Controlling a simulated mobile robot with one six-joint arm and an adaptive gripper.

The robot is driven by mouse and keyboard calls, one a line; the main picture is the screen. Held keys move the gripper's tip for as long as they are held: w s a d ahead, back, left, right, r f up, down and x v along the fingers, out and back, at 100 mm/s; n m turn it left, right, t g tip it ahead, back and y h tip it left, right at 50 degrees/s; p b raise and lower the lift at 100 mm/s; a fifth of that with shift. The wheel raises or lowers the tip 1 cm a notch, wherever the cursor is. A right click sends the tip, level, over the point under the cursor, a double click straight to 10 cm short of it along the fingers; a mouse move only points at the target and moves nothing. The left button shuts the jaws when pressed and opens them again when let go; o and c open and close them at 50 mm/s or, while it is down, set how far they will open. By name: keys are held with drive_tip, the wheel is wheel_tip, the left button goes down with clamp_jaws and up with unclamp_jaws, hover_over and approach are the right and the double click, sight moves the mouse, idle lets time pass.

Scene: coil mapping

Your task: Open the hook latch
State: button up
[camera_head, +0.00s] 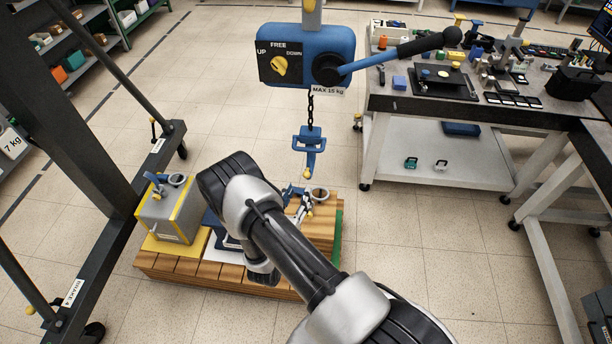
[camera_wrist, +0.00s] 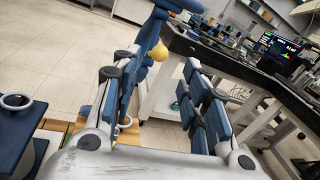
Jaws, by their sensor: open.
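The blue hook (camera_head: 308,140) hangs on a chain below the blue hoist (camera_head: 335,48) in the head view. A yellow ball (camera_head: 308,174) shows at its lower end. In the wrist view the blue hook (camera_wrist: 152,28) and a yellow ball (camera_wrist: 158,53) appear ahead, near the left finger, which hides part of the blue piece. My gripper (camera_head: 302,203) is below the hook in the head view, partly hidden by my arm. Its two fingers stand apart in the wrist view (camera_wrist: 160,88), and I see nothing clamped between them. I cannot tell whether the latch is open or shut.
A wooden pallet (camera_head: 180,268) carries a grey block with yellow edges (camera_head: 168,217) on the left and a grey ring (camera_head: 320,193) on the right. A workbench (camera_head: 430,104) stands at the right. A dark frame post (camera_head: 62,110) rises at the left.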

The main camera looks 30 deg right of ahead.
sight(305, 177)
drive_tip(key=b+x, duration=0.1)
drive_tip(key=x, duration=0.8)
drive_tip(key=shift+c, duration=0.5)
drive_tip(key=shift+s, duration=0.1)
clamp_jaws()
